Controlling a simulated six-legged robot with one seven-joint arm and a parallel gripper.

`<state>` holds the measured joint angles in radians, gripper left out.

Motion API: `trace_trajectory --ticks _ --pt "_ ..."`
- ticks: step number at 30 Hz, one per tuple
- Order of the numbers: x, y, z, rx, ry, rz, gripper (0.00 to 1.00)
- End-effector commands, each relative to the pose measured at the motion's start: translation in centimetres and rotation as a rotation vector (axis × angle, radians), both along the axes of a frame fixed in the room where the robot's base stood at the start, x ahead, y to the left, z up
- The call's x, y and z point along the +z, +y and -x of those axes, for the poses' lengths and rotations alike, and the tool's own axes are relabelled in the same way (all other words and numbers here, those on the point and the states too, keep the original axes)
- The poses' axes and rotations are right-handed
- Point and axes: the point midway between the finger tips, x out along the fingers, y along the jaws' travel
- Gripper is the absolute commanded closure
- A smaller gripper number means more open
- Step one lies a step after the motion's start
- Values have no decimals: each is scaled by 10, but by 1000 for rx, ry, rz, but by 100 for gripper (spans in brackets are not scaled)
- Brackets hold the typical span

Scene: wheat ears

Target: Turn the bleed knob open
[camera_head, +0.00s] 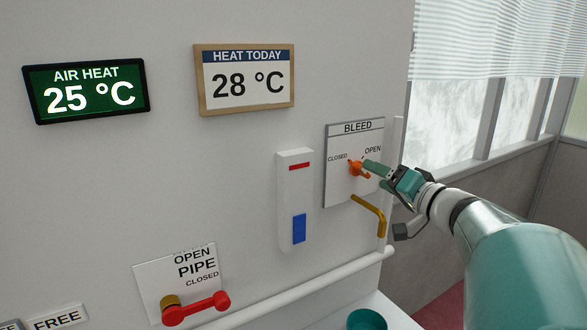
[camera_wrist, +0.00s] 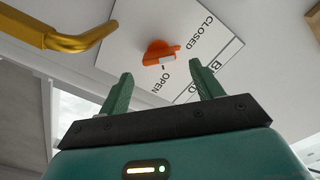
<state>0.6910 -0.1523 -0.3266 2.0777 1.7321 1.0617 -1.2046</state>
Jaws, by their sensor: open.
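The orange bleed knob (camera_head: 356,169) sits on a white panel (camera_head: 340,190) headed BLEED, with CLOSED printed at its left and OPEN at its upper right. In the wrist view the knob (camera_wrist: 157,51) has a pale mark on its side near the word OPEN; I cannot tell its exact setting. My gripper (camera_head: 373,173) is at the panel's right side, close to the knob, and partly covers the panel. In the wrist view my gripper (camera_wrist: 161,75) is open, its two green fingers apart and empty, with the knob beyond the gap between them.
A yellow bent pipe (camera_head: 371,212) sticks out below the panel; it also shows in the wrist view (camera_wrist: 75,42). A white gauge (camera_head: 295,200) is left of the panel. A red-handled pipe valve (camera_head: 195,308) and a white rail (camera_head: 300,290) are lower down.

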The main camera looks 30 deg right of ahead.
Motion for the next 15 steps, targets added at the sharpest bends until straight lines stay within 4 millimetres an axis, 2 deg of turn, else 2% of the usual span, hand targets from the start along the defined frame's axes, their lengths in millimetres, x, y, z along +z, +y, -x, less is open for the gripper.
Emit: trace_trajectory --ticks 1,6,10,15 --pt "-1 1 -11 4 1 -1 35" --pt "0 2 -35 3 0 -2 35" --pt "-1 2 -43 1 1 -2 35" --pt "0 2 -44 1 1 -1 35"
